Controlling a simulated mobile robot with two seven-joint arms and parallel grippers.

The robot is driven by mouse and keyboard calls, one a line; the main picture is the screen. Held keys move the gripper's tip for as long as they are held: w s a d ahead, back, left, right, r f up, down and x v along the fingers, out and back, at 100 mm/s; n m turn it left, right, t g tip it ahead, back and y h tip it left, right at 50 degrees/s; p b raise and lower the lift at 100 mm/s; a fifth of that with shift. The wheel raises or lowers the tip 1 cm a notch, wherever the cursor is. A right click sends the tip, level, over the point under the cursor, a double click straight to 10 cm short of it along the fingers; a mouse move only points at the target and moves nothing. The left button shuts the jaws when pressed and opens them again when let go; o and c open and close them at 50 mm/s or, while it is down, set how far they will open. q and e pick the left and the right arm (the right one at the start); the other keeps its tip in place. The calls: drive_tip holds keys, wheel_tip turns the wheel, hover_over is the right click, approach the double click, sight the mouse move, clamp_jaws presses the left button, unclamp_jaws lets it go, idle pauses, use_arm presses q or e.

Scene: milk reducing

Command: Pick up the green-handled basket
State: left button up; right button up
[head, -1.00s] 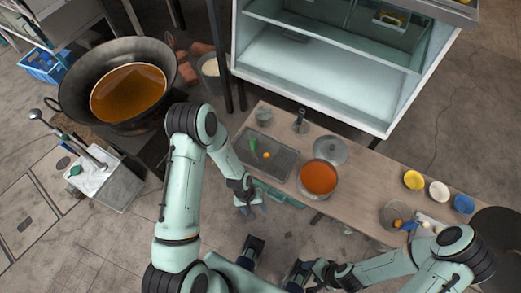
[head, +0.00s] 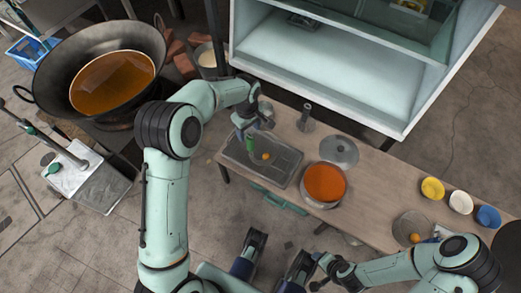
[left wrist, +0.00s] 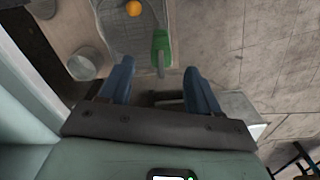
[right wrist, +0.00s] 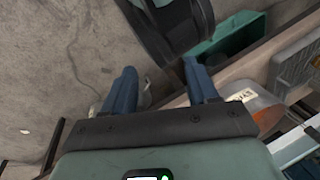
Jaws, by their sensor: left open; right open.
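The green handle (left wrist: 161,46) of the basket shows in the left wrist view, just ahead of and between my open left gripper's fingertips (left wrist: 158,70). The fingers are apart, with nothing held. I cannot clearly make out the basket part that belongs to the handle. In the head view my left gripper (head: 243,122) hangs over the back left part of a grey tray (head: 285,172) on the table, and it partly hides the green handle. My right gripper (right wrist: 160,82) is open and empty, low at the front, away from the tray.
An orange ball (head: 266,156) lies on the tray. A metal cup (head: 265,112), a dark bottle (head: 306,116), a lid (head: 339,151) and a pot of orange liquid (head: 324,183) stand nearby. A large wok (head: 60,70) is at the left. Small bowls (head: 460,201) stand at the right.

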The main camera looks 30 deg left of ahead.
sight(250, 139)
use_arm(q)
wheel_tip(250, 139, down, 6)
drive_tip(key=shift+d+f+b, duration=0.15)
drive_tip(key=shift+f+b, duration=0.1)
drive_tip(key=shift+b, duration=0.6)
use_arm(e)
drive_tip(key=w+f, duration=0.1)
drive_tip(key=w+d+f, duration=0.1)
drive_tip(key=shift+w+d+t, duration=0.2)
drive_tip(key=shift+w+t, duration=0.2)
use_arm(q)
drive_tip(key=shift+c, duration=0.3)
drive_tip(key=shift+r, duration=0.1)
clamp_jaws()
